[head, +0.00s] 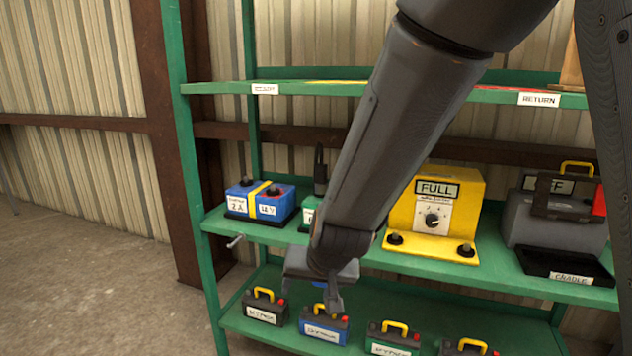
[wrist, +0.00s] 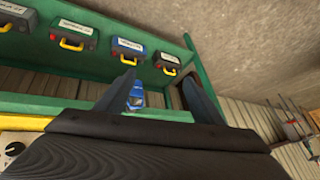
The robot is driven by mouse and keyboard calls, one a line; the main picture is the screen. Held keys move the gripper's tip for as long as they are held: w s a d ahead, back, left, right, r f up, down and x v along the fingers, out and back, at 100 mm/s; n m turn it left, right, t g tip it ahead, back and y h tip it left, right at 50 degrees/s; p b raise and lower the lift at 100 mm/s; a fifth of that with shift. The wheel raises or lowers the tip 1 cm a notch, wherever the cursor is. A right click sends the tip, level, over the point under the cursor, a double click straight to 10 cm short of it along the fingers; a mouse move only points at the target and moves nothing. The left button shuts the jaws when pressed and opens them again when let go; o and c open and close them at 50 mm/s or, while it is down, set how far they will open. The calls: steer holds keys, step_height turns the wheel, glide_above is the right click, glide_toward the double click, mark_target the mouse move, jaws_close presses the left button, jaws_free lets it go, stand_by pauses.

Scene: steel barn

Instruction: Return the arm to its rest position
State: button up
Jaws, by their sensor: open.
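My arm (head: 395,130) reaches down from the top right across the middle of the head view, in front of the green shelf rack. My gripper (head: 333,298) hangs at its lower end, in front of the gap between the middle and bottom shelves. In the head view it overlaps the blue battery (head: 323,329) on the bottom shelf; whether it touches cannot be told. In the wrist view the two fingers of my gripper (wrist: 158,78) are spread apart, with nothing held between them. A small blue thing (wrist: 136,98) shows beyond the left finger.
The bottom shelf holds several batteries with yellow handles, including a black one (head: 265,306) and a green one (head: 393,341). The middle shelf (head: 390,262) bears blue boxes (head: 260,201), a yellow FULL unit (head: 437,210) and a grey unit (head: 555,225). Bare floor (head: 90,270) lies left.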

steer(key=s+d+r+n+g+h, duration=0.1)
steer(key=s+d+r+g, duration=0.2)
steer(key=s+d, duration=0.55)
steer(key=s+d+r+n+g+h, duration=0.1)
steer(key=s+d+r+g, duration=0.3)
steer(key=s, duration=0.8)
steer(key=d+r+m+t+p, duration=0.1)
steer(key=d+r+p, duration=0.5)
steer(key=p, duration=0.8)
steer(key=shift+w+d+m+h, duration=0.3)
steer(key=shift+d+m, duration=0.1)
steer(key=shift+d, duration=0.8)
